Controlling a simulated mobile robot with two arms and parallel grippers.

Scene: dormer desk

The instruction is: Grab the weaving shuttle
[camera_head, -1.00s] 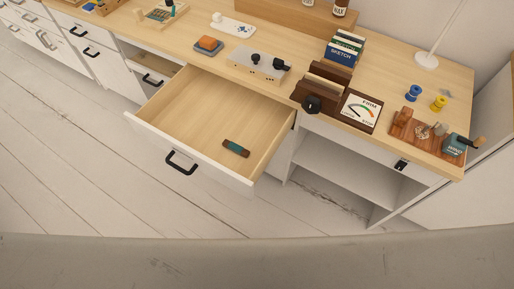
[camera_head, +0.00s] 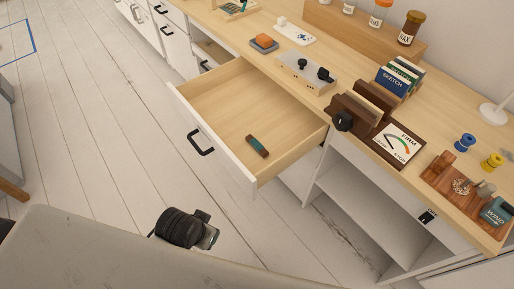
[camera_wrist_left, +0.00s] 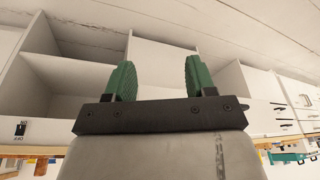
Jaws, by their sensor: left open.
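The weaving shuttle (camera_head: 257,146), small with a teal middle and brown ends, lies on the floor of the open drawer (camera_head: 222,107), toward its front right part. My left gripper (camera_wrist_left: 156,82) shows in the left wrist view with two green fingers apart and nothing between them. In the head view a dark wrist part of my arm (camera_head: 183,228) shows low, below and left of the drawer, well apart from the shuttle. My right gripper is not in view.
Open shelves (camera_head: 362,205) stand right of the drawer. The floor in front is clear.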

